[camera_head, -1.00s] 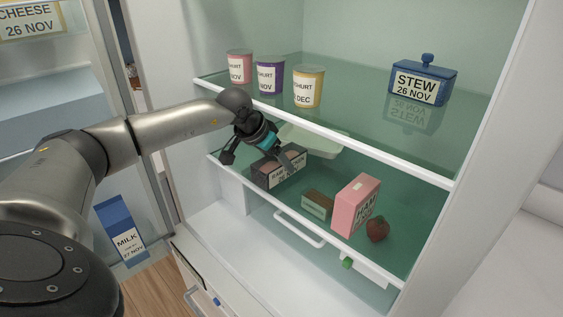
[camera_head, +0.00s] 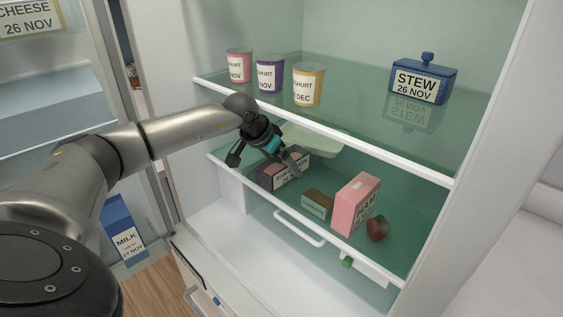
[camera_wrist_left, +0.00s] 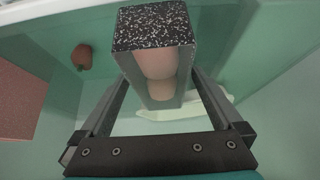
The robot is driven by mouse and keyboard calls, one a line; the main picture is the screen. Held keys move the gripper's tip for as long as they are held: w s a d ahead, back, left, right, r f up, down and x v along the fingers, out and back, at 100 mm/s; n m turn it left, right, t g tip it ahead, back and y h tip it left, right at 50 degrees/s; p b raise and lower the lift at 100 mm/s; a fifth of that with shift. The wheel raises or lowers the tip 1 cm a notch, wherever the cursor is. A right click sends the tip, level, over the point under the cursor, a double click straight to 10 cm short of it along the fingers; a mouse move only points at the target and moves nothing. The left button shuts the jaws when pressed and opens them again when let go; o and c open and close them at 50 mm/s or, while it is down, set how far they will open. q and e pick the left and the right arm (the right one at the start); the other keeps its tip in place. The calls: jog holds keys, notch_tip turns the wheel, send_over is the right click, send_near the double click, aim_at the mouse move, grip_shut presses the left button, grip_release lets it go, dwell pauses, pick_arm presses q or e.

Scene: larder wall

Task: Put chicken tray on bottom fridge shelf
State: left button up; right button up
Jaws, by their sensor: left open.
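The chicken tray (camera_head: 292,172) is a dark speckled box with pinkish pieces inside and a white label on its front. It sits on the lower glass shelf (camera_head: 408,240) of the fridge, near the left side. My left gripper (camera_head: 264,163) is at the tray, with its fingers apart. In the left wrist view the tray (camera_wrist_left: 150,28) shows between the two open fingers (camera_wrist_left: 160,85); whether they touch it I cannot tell. The gripper hides part of the tray in the head view. My right gripper is not in view.
A pale green dish (camera_head: 325,143) lies behind the tray. A brown block (camera_head: 317,203), a pink ham box (camera_head: 357,204) and a dark red fruit (camera_head: 377,229) stand to the right. The upper shelf (camera_head: 330,132) holds yoghurts (camera_head: 307,86) and a blue stew pot (camera_head: 423,80).

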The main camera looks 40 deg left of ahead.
aim_at(278, 161)
pick_arm(q)
jog(key=shift+r, duration=0.15)
jog(key=v, duration=0.5)
jog(key=shift+s+a, duration=0.1)
jog(key=shift+s, duration=0.3)
jog(key=s+b, duration=0.1)
jog(key=s, duration=1)
jog(key=shift+a, duration=0.4)
